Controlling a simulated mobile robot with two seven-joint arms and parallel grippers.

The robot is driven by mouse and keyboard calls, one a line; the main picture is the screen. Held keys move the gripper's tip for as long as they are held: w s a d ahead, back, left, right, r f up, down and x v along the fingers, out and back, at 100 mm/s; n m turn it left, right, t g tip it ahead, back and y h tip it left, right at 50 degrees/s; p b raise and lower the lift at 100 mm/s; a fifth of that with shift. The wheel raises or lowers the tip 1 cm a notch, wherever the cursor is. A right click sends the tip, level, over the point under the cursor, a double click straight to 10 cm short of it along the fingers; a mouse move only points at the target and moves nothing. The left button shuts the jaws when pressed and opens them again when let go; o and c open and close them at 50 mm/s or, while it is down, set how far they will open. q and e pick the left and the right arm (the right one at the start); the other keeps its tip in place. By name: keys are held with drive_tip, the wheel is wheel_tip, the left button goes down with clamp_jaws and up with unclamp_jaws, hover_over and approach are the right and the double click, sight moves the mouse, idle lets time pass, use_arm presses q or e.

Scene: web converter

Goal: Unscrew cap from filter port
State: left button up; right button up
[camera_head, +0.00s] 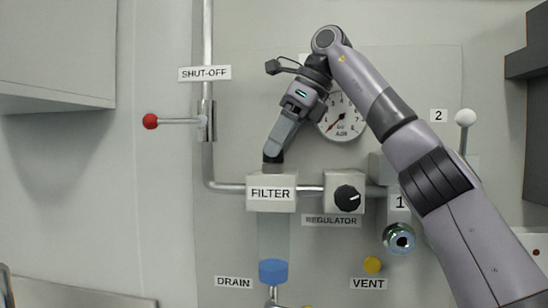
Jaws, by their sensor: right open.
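The filter (259,205) is a pale block on the wall pipe with a clear bowl (273,237) and a blue bottom (272,272). My right gripper (273,157) reaches down from above, with its dark fingertips just over the top of the filter block. It is open, though the gap between its fingers is hard to make out from here. I cannot tell whether the fingertips touch the block. No cap can be made out on top of the filter; that spot is hidden by the fingers. My left gripper is not in view.
A black regulator knob (347,198) sits right of the filter. The gauge (342,118) is partly behind my right arm. A red-tipped shut-off lever (151,121) is at left, a white-knobbed lever (465,118) at right. A yellow button (372,265) is above VENT.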

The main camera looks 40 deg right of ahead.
drive_tip(key=shift+w+d+f+m+h, duration=0.2)
drive_tip(key=shift+f+m+h, duration=0.1)
drive_tip(key=shift+m, duration=0.4)
drive_tip(key=shift+s+a+r, duration=0.1)
drive_tip(key=shift+a, duration=0.05)
drive_tip(key=shift+b, duration=0.3)
drive_tip(key=shift+m, duration=0.4)
drive_tip(key=shift+a+m+t+h, duration=0.15)
drive_tip(key=shift+m+t+h, duration=0.15)
drive_tip(key=shift+m+h, duration=0.35)
drive_tip(key=shift+m+b, duration=0.25)
drive_tip(key=shift+b, duration=0.05)
drive_tip(key=shift+m, duration=0.3)
drive_tip(key=shift+a+m+h, duration=0.15)
drive_tip(key=shift+m+h, duration=0.2)
drive_tip(key=shift+m, duration=0.25)
